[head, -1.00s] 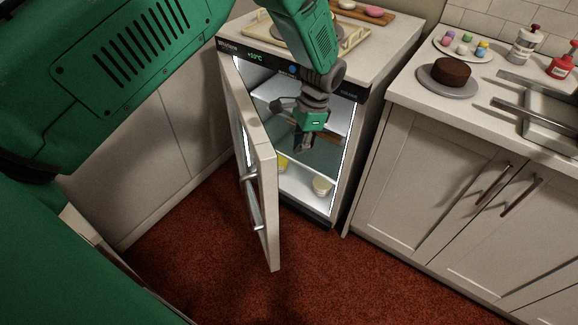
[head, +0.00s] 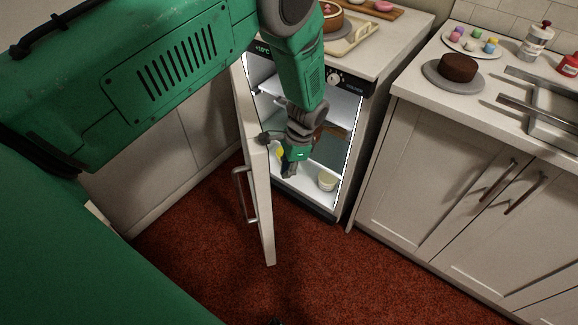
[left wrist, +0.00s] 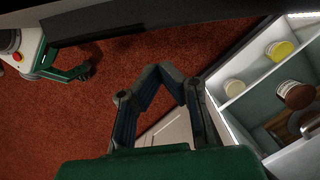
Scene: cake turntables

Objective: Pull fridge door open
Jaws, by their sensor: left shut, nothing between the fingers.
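The small fridge (head: 352,130) stands under the counter with its lit inside showing. Its white door (head: 262,215) is partly open, hinged at the left, with a metal bar handle (head: 240,195) on its outer face. My left gripper (head: 290,174) is shut and empty, in the opening just right of the door's inner side; I cannot tell whether it touches the door. In the left wrist view its fingertips (left wrist: 165,70) meet above a pale panel, probably the door (left wrist: 172,132). A dark gripper on a green arm, seemingly my right gripper (left wrist: 84,70), shows there; its fingers are unclear.
Inside the fridge are a pale cup (head: 327,180) and shelves. Closed cabinets (head: 420,170) stand to the right, with a cake on a turntable (head: 452,78) above. The red floor (head: 330,280) before the fridge is clear.

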